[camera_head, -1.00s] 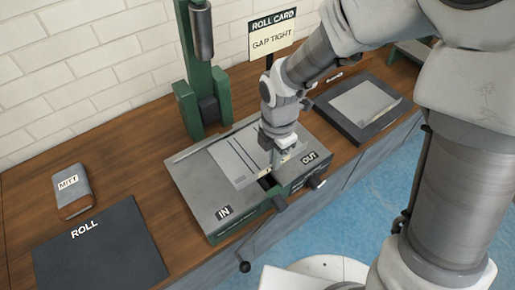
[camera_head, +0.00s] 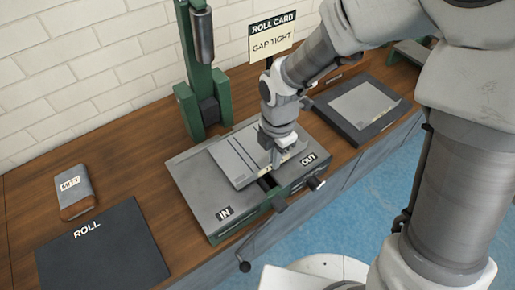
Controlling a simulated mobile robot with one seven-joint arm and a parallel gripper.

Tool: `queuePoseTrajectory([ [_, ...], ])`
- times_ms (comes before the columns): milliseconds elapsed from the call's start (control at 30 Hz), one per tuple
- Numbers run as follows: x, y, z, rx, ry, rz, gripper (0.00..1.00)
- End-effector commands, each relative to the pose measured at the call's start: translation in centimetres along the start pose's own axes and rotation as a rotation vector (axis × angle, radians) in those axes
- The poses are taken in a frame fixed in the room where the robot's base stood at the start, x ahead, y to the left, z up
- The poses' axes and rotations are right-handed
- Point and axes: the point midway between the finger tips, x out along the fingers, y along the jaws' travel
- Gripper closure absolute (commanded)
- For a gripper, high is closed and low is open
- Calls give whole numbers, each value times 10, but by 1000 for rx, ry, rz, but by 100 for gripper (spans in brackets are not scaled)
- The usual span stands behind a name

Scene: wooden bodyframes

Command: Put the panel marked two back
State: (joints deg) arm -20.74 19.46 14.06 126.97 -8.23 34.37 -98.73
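A light grey panel (camera_head: 238,162) with dark lines along it lies over the top of the grey and green roller machine (camera_head: 195,185), between its IN and OUT labels. A dark strip shows under its near edge, so it looks slightly raised. My gripper (camera_head: 278,160) points down at the panel's right side, and its fingers look closed on that edge. The fingertips are small and partly hidden. Another light grey panel (camera_head: 364,104) lies on a dark board (camera_head: 338,115) at the right.
A dark mat marked ROLL (camera_head: 95,255) lies empty at the front left. A mitt block (camera_head: 75,192) lies behind it. A green post (camera_head: 205,75) and a card reading GAP TIGHT (camera_head: 272,38) stand behind the machine.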

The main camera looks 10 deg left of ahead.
Motion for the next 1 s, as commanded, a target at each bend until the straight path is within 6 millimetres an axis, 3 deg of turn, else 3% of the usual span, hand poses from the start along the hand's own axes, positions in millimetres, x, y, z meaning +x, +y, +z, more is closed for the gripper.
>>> queuePoseTrajectory([
  [1000, -34, 0, 0, 0, 0, 1, 100],
])
